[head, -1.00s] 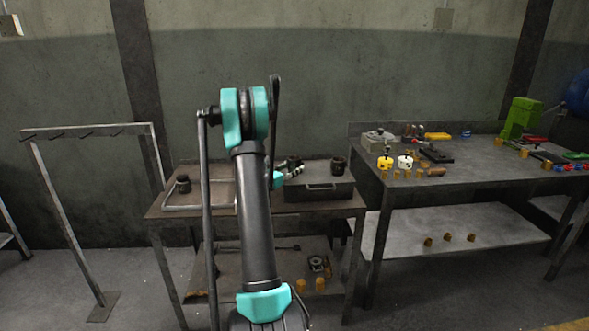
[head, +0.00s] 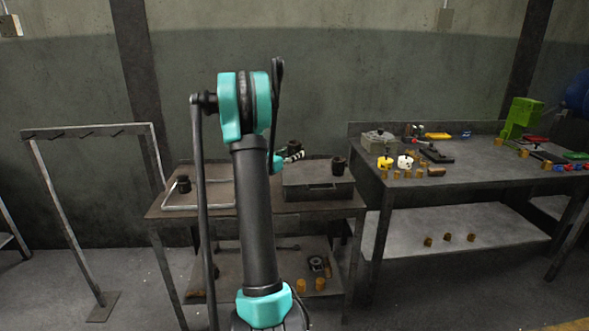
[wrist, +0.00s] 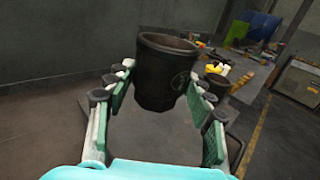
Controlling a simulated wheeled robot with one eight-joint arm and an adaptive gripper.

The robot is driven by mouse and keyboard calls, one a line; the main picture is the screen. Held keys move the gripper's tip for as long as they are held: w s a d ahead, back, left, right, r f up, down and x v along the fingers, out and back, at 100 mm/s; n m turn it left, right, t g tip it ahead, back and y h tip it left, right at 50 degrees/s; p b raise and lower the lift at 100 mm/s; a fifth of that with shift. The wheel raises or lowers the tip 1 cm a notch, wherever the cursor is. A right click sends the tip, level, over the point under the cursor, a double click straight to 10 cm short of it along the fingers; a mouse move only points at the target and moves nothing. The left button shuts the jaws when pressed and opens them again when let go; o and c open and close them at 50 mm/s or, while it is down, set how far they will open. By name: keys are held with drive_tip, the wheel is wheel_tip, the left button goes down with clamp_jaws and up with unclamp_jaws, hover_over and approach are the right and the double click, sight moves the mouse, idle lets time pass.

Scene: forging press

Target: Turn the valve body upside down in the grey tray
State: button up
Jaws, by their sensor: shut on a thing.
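In the wrist view a dark, hollow cylindrical body, which I take for the valve body (wrist: 160,85), stands between the fingers of my gripper (wrist: 158,78). A rusty-rimmed opening shows at its top in that view. My gripper is shut on it. In the head view my gripper (head: 294,157) is partly hidden behind my arm, with the dark body (head: 294,146) at it, above the table. A light-rimmed grey tray (head: 197,208) lies on the left of this table, partly hidden by my arm. A small dark cylindrical part (head: 183,184) stands in it.
A dark grey box with a handle (head: 318,191) sits right of my arm, with another dark cylindrical part (head: 338,168) on top. The workbench (head: 470,168) at right holds many small parts. A metal rack (head: 90,130) stands at left.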

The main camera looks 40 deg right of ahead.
drive_tip(key=shift+r, duration=0.25)
wheel_tip(320, 180, up, 9)
drive_tip(key=shift+f, duration=0.15)
idle(0.9)
drive_tip(key=m, duration=0.9)
